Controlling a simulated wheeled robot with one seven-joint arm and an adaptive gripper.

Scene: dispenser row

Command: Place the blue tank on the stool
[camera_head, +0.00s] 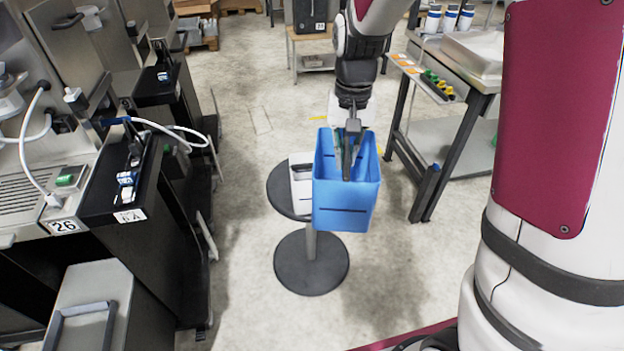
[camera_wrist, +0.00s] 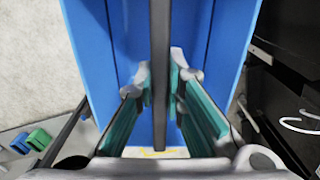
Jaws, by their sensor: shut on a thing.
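The blue tank (camera_head: 342,205) is an open-topped box with a dark bar across its mouth. It hangs in my gripper (camera_head: 350,150), which is shut on that bar, and looks upright. The tank's blue walls (camera_wrist: 90,60) fill the middle of the wrist view, with the teal finger pads (camera_wrist: 162,95) on both sides of the dark bar. The stool (camera_head: 277,188) has a round dark top, a thin post and a round dark base. The tank covers the right part of its top in the head view; I cannot tell whether they touch.
A white-and-grey object (camera_head: 300,185) is on the stool top beside the tank. Dispenser machines (camera_head: 130,185) line the left. A metal worktable (camera_head: 470,80) stands on the right. The pale floor (camera_head: 235,275) around the stool is clear.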

